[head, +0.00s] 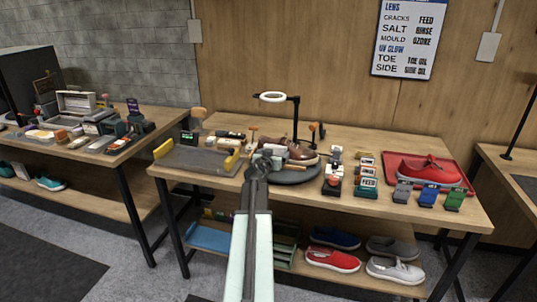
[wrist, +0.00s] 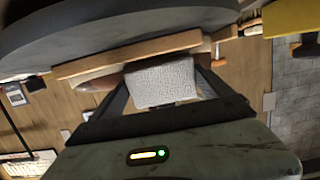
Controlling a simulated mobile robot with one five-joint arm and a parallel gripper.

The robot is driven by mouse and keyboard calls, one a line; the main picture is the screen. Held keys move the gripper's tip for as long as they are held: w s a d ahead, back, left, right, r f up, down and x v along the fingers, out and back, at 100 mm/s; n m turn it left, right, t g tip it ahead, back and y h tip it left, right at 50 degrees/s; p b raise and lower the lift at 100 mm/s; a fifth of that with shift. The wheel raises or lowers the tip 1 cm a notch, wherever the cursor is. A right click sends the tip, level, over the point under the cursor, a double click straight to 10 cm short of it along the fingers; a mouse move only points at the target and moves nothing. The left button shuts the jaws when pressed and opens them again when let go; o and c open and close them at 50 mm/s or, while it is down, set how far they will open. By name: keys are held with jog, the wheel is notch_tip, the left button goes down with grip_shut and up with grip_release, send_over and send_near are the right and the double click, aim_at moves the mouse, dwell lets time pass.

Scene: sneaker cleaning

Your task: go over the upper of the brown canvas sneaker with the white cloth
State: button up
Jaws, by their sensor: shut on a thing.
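My gripper (head: 263,160) reaches over the middle table to the left front of the round grey turntable (head: 295,177). In the wrist view my gripper (wrist: 162,88) is shut on the white cloth (wrist: 160,82), a pale textured pad between the fingers. The brown sneaker (head: 302,153) is on the turntable, partly hidden behind my gripper. In the wrist view a little brown shows behind the cloth, probably the sneaker; I cannot tell whether the cloth touches it.
A wooden strip (wrist: 130,53) lies close by the cloth in the wrist view. A grey tray (head: 195,160) is left.

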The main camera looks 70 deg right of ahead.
aim_at(294, 154)
jog(key=shift+s+d, duration=0.2)
jog(key=shift+s, duration=3.85)
jog(key=shift+w+a, duration=0.2)
jog(key=shift+w, duration=1.8)
jog(key=shift+w, duration=0.15)
jog(key=shift+w+d, duration=0.1)
jog(key=shift+w, duration=3.7)
jog(key=shift+p+v, duration=0.65)
jog(key=shift+v, duration=2.35)
